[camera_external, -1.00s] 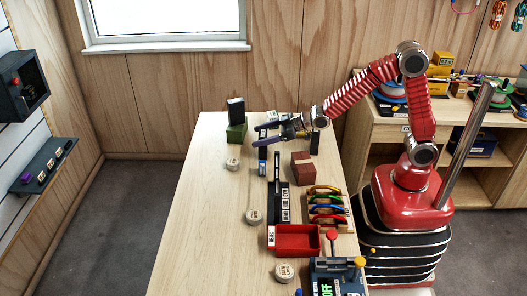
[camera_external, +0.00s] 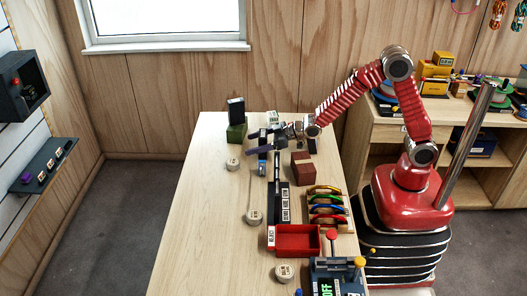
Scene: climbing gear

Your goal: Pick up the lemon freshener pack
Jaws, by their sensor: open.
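I cannot pick out the lemon freshener pack for certain, because no label can be read at this size. A small pale pack (camera_external: 272,117) stands at the far end of the wooden table, just beyond my gripper. A small blue item (camera_external: 262,165) sits on the near side of the gripper. My gripper (camera_external: 256,142) is open over the far part of the table, its fingers pointing left, with nothing seen held in it. The gripper and wrist hide part of the table beneath them.
A dark box (camera_external: 236,107) rests on a green block (camera_external: 237,132) left of the gripper. A brown-red block (camera_external: 302,168), a black labelled strip (camera_external: 284,202), a rack of coloured rings (camera_external: 327,206) and a red tray (camera_external: 298,240) lie nearer. The table's left side is mostly clear.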

